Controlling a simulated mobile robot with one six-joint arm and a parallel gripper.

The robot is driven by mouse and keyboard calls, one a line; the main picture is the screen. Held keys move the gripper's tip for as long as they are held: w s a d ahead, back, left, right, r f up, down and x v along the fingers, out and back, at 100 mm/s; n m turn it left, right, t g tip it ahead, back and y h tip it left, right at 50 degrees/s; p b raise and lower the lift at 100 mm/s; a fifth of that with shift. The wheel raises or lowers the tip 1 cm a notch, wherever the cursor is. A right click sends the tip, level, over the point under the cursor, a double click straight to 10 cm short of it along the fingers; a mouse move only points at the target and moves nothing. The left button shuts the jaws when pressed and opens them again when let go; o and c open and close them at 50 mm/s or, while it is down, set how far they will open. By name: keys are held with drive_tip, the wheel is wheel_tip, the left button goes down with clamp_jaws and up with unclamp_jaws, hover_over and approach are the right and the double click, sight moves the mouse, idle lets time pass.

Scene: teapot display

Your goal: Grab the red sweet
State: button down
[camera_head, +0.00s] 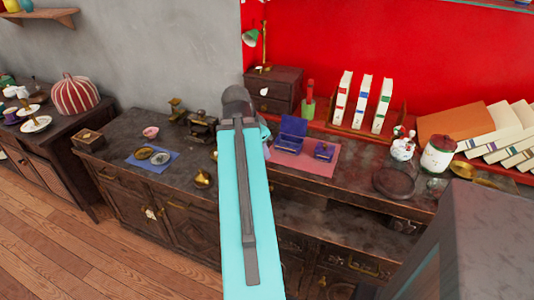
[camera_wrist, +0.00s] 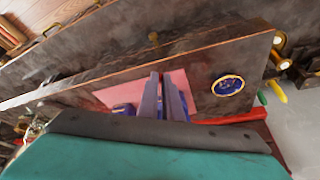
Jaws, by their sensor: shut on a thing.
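My gripper (camera_wrist: 166,76) shows in the wrist view with its two dark fingers close together, pointing over the pink mat (camera_wrist: 112,96) at the blue box area. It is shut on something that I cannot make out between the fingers. In the head view my arm hides the gripper. I cannot pick out a loose red sweet for sure in either view. In the head view, a white pot (camera_head: 402,150) with red-tipped items stands at the right, beside a glass jar (camera_head: 437,160) with a red lid.
An open blue box (camera_head: 291,131) and a small blue box (camera_head: 323,152) stand on the pink mat. A book rack (camera_head: 362,130) and a dark drawer box (camera_head: 273,92) stand behind. A round dark tray (camera_head: 393,183) lies at the right. The counter front is fairly clear.

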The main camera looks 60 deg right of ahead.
drive_tip(key=shift+a, duration=0.25)
drive_tip(key=shift+w, duration=0.1)
idle(0.6)
